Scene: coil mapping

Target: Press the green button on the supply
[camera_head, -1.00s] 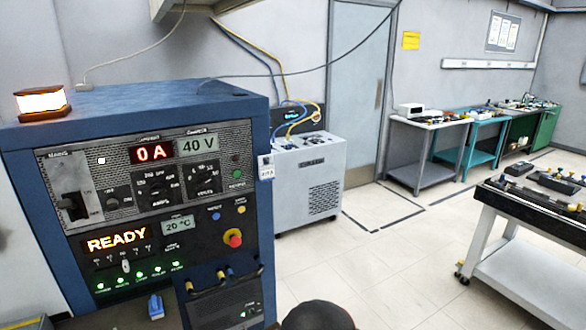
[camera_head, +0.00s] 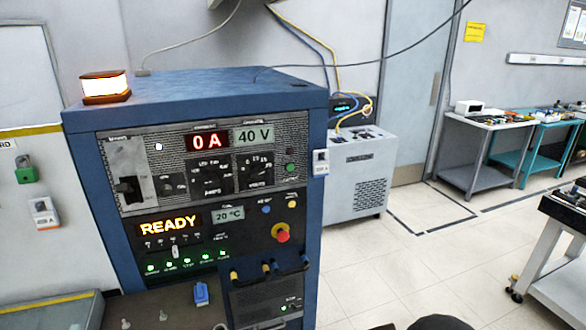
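The supply is a blue cabinet (camera_head: 318,110) with a dark front, standing left of centre. Its displays read 0 A, 40 V, READY and 20 °C. A small dark green round button (camera_head: 291,167) sits at the right edge of the upper panel, under a darker round one. A row of lit green lamps (camera_head: 188,264) runs along the lower panel. A red knob on a yellow base (camera_head: 281,233) is at the lower right. My gripper is not in view, and nothing covers the button.
An orange-lit beacon (camera_head: 105,87) stands on the cabinet. A grey wheeled unit (camera_head: 357,180) stands behind to the right. Open tiled floor (camera_head: 400,265) lies to the right, before a black-topped wheeled table (camera_head: 567,212).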

